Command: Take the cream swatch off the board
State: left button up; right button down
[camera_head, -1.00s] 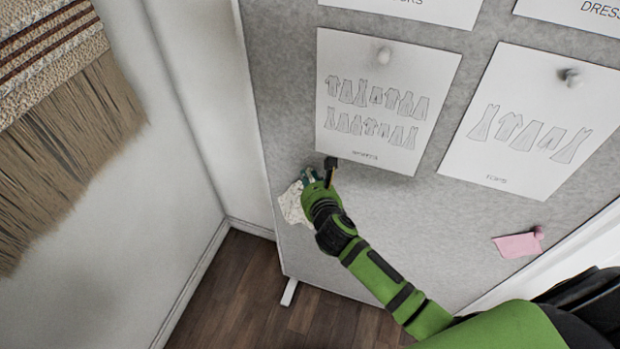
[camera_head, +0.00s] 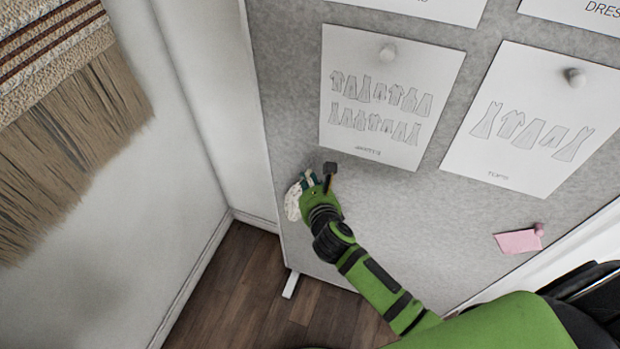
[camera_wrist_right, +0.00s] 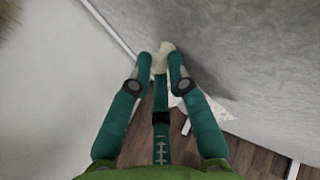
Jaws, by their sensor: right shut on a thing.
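The cream swatch (camera_head: 292,203) is at the lower left edge of the grey pinboard (camera_head: 400,215), partly hidden behind my right gripper (camera_head: 318,180). In the wrist view my right gripper (camera_wrist_right: 165,63) has its teal fingers closed in on a cream, rounded piece at their tips. The patterned cream cloth (camera_wrist_right: 218,108) shows behind the fingers, close to the board. I cannot tell whether the fingertips grip the cloth itself or a pin on it, or whether it still touches the board. My left gripper is not in view.
Pinned pattern sheets, one at the middle (camera_head: 388,95) and one at the right (camera_head: 535,120), hang above. A pink swatch (camera_head: 518,242) is pinned at lower right. A white wall with a fringed hanging (camera_head: 70,140) is at left. Wood floor (camera_head: 240,290) lies below.

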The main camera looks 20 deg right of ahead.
dwell(0.3)
jog(key=s+a, duration=0.6)
jog(key=s, duration=0.2)
dwell(0.5)
